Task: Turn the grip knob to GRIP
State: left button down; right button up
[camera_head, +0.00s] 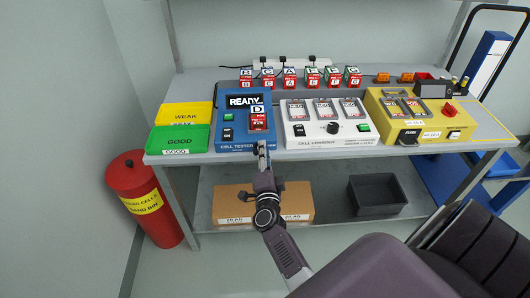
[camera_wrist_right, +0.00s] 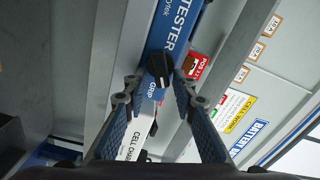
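The blue cell tester (camera_head: 231,131) stands on the bench with its display reading READY. A red and white cell marked D (camera_head: 259,121) sits in it. The black grip knob (camera_wrist_right: 160,66) is on the tester's front in the right wrist view, with the word GRIP beside it. In the head view my right gripper hides the knob. My right gripper (camera_head: 262,147) is at the tester's front edge. In the wrist view its fingers (camera_wrist_right: 157,80) are apart, one on each side of the knob; I cannot tell whether they touch it. My left gripper is out of view.
A white cell charger (camera_head: 325,143) and a yellow unit (camera_head: 430,139) stand to the right. Green (camera_head: 181,139) and yellow (camera_head: 186,114) trays lie to the left. Several cells stand in a row behind. A cardboard box (camera_head: 235,206) and dark crate (camera_head: 376,195) are below.

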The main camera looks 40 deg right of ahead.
jog(key=p+v, duration=0.1)
jog(key=v, duration=0.8)
jog(key=shift+p, duration=0.35)
dwell(0.6)
jog(key=shift+w, duration=0.1)
